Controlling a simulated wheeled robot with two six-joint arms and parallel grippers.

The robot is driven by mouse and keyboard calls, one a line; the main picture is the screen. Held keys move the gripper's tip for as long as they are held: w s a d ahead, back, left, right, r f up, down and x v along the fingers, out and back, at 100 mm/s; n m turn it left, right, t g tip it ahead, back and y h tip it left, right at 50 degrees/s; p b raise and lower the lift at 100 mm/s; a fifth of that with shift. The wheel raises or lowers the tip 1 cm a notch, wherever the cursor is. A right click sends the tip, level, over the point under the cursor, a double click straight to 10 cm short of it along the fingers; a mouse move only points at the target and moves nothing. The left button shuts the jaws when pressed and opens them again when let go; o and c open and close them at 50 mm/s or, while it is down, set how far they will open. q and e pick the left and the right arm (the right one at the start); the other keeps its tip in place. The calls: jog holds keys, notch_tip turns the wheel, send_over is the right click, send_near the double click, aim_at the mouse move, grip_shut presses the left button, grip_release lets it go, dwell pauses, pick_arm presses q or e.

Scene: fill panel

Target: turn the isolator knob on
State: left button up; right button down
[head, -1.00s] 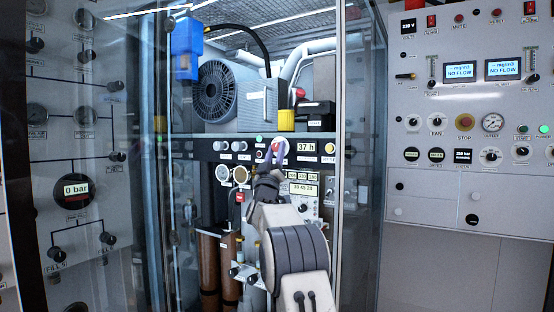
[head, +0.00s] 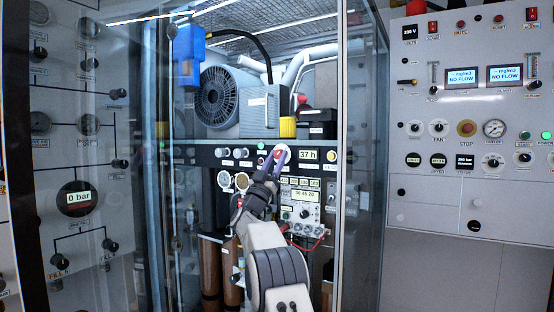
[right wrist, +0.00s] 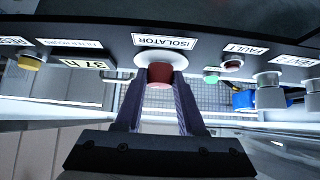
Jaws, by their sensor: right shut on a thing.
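The isolator knob (head: 277,153) is a small red knob on the dark strip below the machine shelf in the cabinet. In the right wrist view the red knob (right wrist: 159,76) sits on a pale round base under the "ISOLATOR" label (right wrist: 165,42). My right gripper (head: 280,157) is at the knob, with its purple fingers slanting up to it. In the right wrist view the fingers (right wrist: 160,82) stand on either side of the knob and close on it. The fingers partly cover the knob in the head view. My left gripper is not in view.
A "37 h" display (head: 307,155) and small lamps and buttons lie beside the knob. A grey motor with a fan (head: 216,97) stands on the shelf above. Glass doors flank the opening. A valve panel (head: 70,130) is at left, a control panel (head: 470,110) at right.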

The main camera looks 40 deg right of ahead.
jog(key=shift+w+f, duration=0.1)
jog(key=shift+f, duration=0.05)
jog(key=c, duration=0.5)
grip_release()
jog(key=shift+a+f+b, duration=0.3)
jog(key=shift+f+b, duration=0.05)
jog(key=b+v, duration=0.3)
jog(key=v, duration=0.6)
jog(key=shift+a+f, duration=0.1)
jog(key=shift+a, duration=0.05)
